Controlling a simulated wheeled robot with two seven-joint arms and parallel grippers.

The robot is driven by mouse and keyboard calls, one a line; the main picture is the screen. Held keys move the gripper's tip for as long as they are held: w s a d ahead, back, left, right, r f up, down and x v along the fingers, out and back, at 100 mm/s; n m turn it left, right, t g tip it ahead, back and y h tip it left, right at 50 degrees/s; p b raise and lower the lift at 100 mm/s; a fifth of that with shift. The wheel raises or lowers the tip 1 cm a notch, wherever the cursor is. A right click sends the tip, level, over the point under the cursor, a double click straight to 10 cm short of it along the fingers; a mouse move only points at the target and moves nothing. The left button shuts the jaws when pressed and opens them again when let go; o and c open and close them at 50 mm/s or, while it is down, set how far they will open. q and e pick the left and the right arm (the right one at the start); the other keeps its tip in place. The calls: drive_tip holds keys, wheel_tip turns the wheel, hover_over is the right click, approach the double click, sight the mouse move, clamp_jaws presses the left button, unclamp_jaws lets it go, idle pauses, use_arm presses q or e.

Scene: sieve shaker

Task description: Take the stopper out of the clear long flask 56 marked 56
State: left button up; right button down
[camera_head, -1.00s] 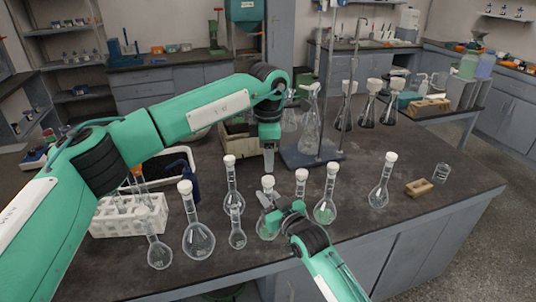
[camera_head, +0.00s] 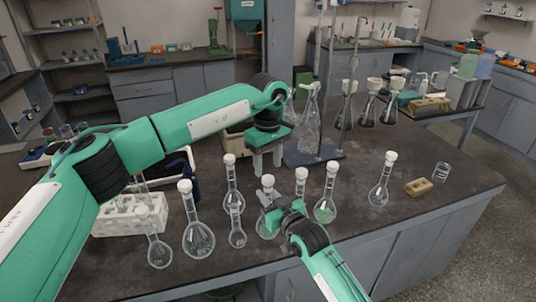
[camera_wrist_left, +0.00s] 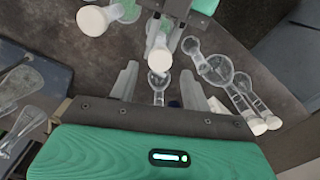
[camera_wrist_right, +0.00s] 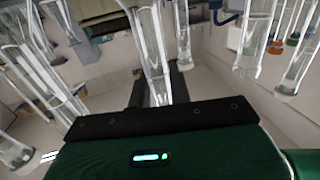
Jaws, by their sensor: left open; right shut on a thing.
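A clear long-necked flask with a white stopper (camera_head: 268,181) is near the front middle of the bench; I take it as flask 56, but no mark is readable. My right gripper (camera_head: 270,203) is shut on its neck, below the stopper. The neck (camera_wrist_right: 152,60) also shows between the fingers in the right wrist view. In the left wrist view the stopper (camera_wrist_left: 160,58) is seated on the neck, beyond and apart from my left fingers (camera_wrist_left: 158,78).
A white rack (camera_head: 130,220) is at the left and a metal stand (camera_head: 300,158) behind. The bench's right part has free room.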

sight(268, 177)
use_arm(q)
drive_tip(key=shift+f, duration=2.75)
